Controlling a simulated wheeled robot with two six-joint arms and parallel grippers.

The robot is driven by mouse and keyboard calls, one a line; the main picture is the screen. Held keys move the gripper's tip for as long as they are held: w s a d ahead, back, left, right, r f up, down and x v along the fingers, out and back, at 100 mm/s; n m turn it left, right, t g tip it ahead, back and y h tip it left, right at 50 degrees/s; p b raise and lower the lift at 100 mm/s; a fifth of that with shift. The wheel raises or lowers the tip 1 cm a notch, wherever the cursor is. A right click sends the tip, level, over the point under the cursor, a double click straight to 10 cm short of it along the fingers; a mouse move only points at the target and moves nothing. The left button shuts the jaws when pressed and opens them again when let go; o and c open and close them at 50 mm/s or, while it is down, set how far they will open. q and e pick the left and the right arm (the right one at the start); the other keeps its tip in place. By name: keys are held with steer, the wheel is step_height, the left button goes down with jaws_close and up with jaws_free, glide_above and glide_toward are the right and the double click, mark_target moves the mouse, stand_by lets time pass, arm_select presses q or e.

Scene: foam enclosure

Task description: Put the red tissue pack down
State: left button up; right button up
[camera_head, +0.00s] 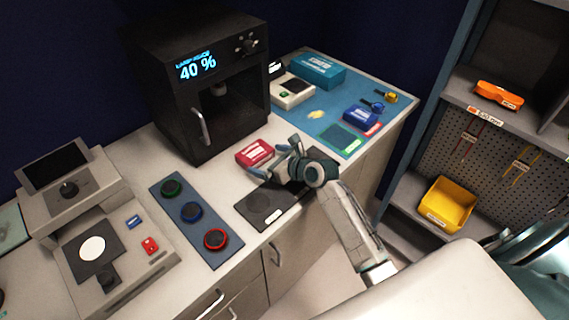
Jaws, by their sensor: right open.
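The red tissue pack (254,153) has a white label. It lies flat on the light counter (222,177), in front of the black machine and just left of my right gripper. My right gripper (284,149) is open, with its fingers pointing towards the pack's right end. One finger is very close to the pack; I cannot tell whether it touches. My left gripper is out of view.
The black machine (189,80) reading "40 %" stands behind the pack. A blue mat (340,92) with several items lies back right.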

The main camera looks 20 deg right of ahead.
steer(key=v, duration=0.9)
steer(key=shift+s+b, duration=0.1)
steer(key=shift+b, duration=0.3)
steer(key=shift+d+f, duration=0.1)
